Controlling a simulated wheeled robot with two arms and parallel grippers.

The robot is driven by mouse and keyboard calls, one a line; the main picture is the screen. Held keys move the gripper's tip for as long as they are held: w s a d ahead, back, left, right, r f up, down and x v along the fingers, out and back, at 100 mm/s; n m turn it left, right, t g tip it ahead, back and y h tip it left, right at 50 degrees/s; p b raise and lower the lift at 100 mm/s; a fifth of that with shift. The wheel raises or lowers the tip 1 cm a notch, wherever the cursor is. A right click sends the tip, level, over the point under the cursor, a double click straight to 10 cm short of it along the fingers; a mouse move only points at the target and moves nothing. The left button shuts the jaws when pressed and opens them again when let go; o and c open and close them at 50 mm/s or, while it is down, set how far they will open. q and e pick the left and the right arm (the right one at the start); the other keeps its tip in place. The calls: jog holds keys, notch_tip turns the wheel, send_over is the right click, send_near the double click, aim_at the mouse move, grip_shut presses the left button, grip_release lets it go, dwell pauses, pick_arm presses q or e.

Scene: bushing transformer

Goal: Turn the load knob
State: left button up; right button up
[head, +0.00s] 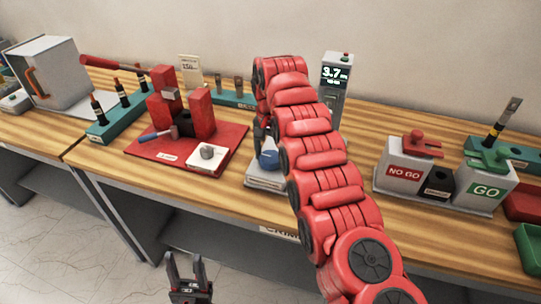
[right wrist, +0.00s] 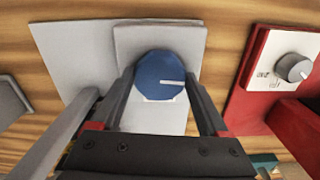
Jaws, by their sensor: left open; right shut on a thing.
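A round blue knob (right wrist: 160,76) with a white pointer line sits on a light grey plate in the right wrist view. The pointer points to the right in that view. My right gripper (right wrist: 160,92) is shut on the blue knob, one finger on each side. In the head view the blue knob (head: 268,157) shows partly beside my red right arm, which hides most of its grey base (head: 264,183) and the gripper. My left gripper (head: 188,264) is open and empty, low in front of the table.
A grey knob (head: 207,152) on a white plate sits on the red press base (head: 153,150), left of the blue knob. A display post (head: 336,75) reading 3.7 stands behind. NO GO (head: 404,172) and GO (head: 486,190) boxes stand right. Floor in front is clear.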

aim_at(271, 157)
jog(key=shift+m, duration=0.8)
jog(key=o, duration=1.2)
jog(key=shift+o, duration=0.2)
jog(key=shift+r, duration=0.1)
notch_tip(271, 157, up, 17)
jog(key=p, duration=1.6)
jog(key=shift+r+p, duration=0.15)
jog(key=shift+p, duration=0.15)
